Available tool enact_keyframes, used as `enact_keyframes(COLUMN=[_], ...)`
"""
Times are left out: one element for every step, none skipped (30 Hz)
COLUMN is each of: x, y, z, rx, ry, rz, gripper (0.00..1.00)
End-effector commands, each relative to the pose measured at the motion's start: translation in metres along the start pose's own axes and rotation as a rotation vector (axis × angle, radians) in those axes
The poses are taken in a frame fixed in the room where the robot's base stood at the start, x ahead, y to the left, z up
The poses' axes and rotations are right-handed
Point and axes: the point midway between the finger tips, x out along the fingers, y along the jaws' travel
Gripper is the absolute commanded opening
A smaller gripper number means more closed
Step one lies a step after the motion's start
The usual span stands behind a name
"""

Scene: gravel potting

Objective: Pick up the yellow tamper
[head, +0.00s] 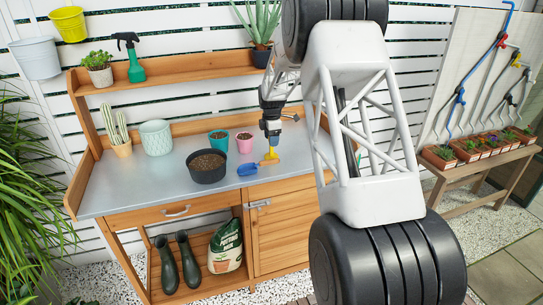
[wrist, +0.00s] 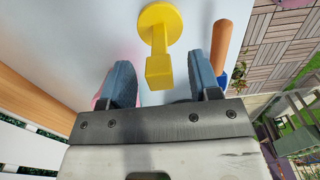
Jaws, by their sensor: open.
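The yellow tamper (wrist: 160,30) has a round disc and a square-ended handle in the wrist view. In the head view the tamper (head: 271,154) stands near the front of the metal bench top, directly below my gripper (head: 271,139). My gripper (wrist: 161,75) is open. In the wrist view its two blue-grey fingers lie on either side of the tamper's handle end, with gaps on both sides. I cannot tell how deep the handle sits between them.
A blue scoop (head: 247,169) with a wooden handle (wrist: 234,45) lies close beside the tamper. A black pot of soil (head: 207,166), a pink pot (head: 244,143) and a teal pot (head: 218,143) stand to the left. The bench top (head: 120,187) is clear at front left.

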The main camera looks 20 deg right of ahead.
Motion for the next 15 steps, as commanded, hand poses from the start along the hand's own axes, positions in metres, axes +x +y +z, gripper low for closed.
enact_keyframes(x=[-0.0001,-0.0001,-0.0001,-0.0002,-0.0002,-0.0002,-0.0002,-0.0002,-0.0002,-0.0002,-0.0002,-0.0002,-0.0002,-0.0002,-0.0002], y=[0.0,0.0,0.0,0.0,0.0,0.0,0.0,0.0,0.0,0.0,0.0,0.0,0.0,0.0,0.0], z=[0.0,0.0,0.0,0.0,0.0,0.0,0.0,0.0,0.0,0.0,0.0,0.0,0.0,0.0,0.0], rx=[0.0,0.0,0.0,0.0,0.0,0.0,0.0,0.0,0.0,0.0,0.0,0.0,0.0,0.0,0.0], ry=[0.0,0.0,0.0,0.0,0.0,0.0,0.0,0.0,0.0,0.0,0.0,0.0,0.0,0.0,0.0], rz=[0.0,0.0,0.0,0.0,0.0,0.0,0.0,0.0,0.0,0.0,0.0,0.0,0.0,0.0,0.0], gripper=[0.57,0.57,0.57,0.57,0.57,0.57,0.57,0.55,0.49,0.45,0.4,0.34,0.29,0.25,0.18])
